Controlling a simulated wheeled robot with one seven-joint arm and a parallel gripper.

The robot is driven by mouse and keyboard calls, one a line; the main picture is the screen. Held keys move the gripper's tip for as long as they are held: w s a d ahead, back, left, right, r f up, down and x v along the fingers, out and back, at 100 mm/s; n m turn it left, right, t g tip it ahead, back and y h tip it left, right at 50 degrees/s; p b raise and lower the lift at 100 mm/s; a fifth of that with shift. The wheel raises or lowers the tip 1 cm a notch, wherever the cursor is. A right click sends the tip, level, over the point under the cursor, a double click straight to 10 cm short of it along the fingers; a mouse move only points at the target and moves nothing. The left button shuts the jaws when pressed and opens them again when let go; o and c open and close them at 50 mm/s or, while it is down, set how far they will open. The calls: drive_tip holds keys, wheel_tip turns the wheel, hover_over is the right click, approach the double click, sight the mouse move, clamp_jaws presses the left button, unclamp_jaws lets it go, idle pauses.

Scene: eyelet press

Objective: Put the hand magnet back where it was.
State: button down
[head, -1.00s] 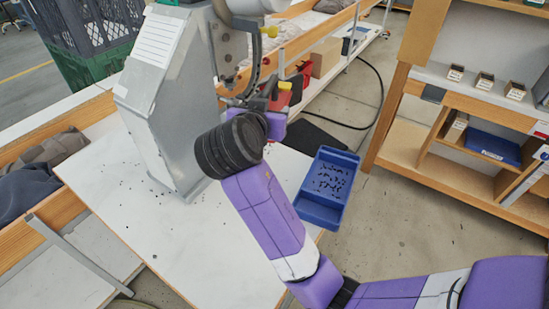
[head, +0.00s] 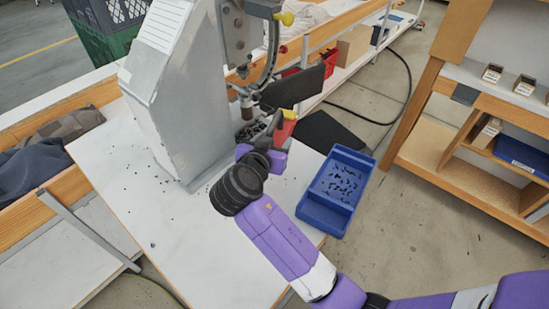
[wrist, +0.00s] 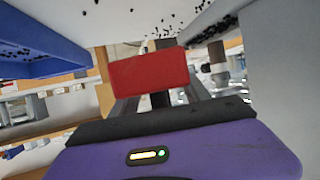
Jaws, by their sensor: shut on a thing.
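The hand magnet (head: 286,127), a red block with a yellow part showing at its top, is in my gripper (head: 278,138), in front of the press. Its red face (wrist: 150,82) fills the middle of the wrist view, and my gripper is shut on it. The fingers are mostly hidden behind the block and my wrist. It is held above the white tabletop (head: 130,205); I cannot tell how high.
The grey press (head: 170,95) stands close to the left of my gripper. A blue tray (head: 325,217) with small dark pieces is at the right table edge. Dark bits are scattered on the tabletop. A black panel (head: 292,88) is just behind. A wooden shelf (head: 420,160) stands right.

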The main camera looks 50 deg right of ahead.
drive_tip(key=shift+f, duration=3.65)
drive_tip(key=shift+f, duration=0.2)
drive_tip(key=c, duration=0.5)
unclamp_jaws()
drive_tip(key=shift+r, duration=0.1)
drive_tip(key=shift+r, duration=0.15)
drive_tip(key=b+v, duration=0.2)
drive_tip(key=v, duration=1)
drive_tip(key=shift+a, duration=0.1)
